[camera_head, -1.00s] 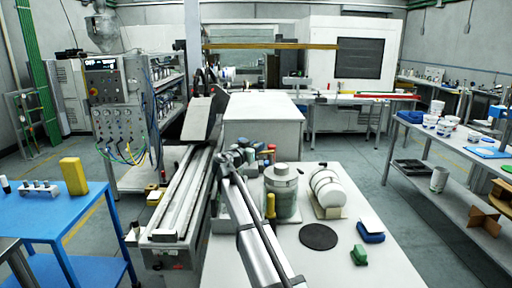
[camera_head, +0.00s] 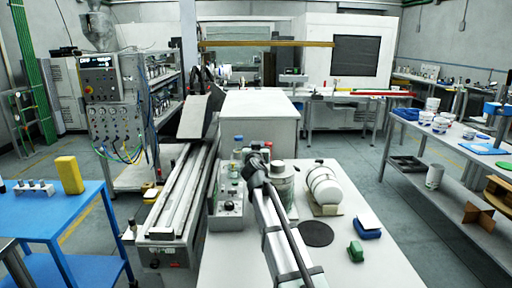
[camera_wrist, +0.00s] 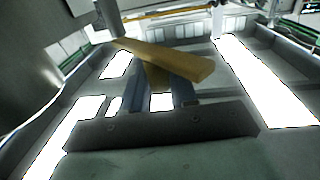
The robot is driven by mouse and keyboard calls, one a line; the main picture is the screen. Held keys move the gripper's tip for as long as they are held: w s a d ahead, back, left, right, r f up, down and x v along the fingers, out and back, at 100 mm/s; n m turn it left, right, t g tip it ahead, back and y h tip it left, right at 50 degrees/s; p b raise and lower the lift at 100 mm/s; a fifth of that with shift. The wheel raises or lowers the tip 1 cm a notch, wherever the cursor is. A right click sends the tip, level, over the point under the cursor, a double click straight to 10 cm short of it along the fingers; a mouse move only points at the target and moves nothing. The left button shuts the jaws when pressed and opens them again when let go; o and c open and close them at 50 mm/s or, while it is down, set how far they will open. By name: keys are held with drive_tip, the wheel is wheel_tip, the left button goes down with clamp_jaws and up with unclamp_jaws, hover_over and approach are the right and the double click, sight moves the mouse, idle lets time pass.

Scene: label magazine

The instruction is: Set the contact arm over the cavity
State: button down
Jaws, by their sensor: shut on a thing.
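In the wrist view, a flat tan bar (camera_wrist: 180,63), which looks like the contact arm, lies slantwise across the fingers of my gripper (camera_wrist: 158,82). The fingers are shut on a tan stem below the bar, and the bar is tilted. Around and below it are a grey frame (camera_wrist: 85,92) and several bright white openings or panels, including a long one (camera_wrist: 262,80) at right. I cannot tell which is the cavity. In the head view, my gripper (camera_head: 255,168) is a dark end above the white table, in front of the grey cylinder; the bar cannot be made out there.
On the white table (camera_head: 235,262), a control box (camera_head: 228,212) stands left of my arm. A grey cylinder (camera_head: 286,180), white rolls on a stand (camera_head: 322,186), a black disc (camera_head: 316,234) and a blue block (camera_head: 366,231) are to the right. A long rail machine (camera_head: 180,200) runs along the left.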

drive_tip(key=shift+s+d+n+y, duration=0.2)
drive_tip(key=shift+n+y, duration=0.3)
drive_tip(key=shift+y, duration=0.3)
drive_tip(key=c, duration=1)
unclamp_jaws()
drive_tip(key=s, duration=1.3)
drive_tip(key=shift+s, duration=0.4)
drive_tip(key=shift+c, duration=0.2)
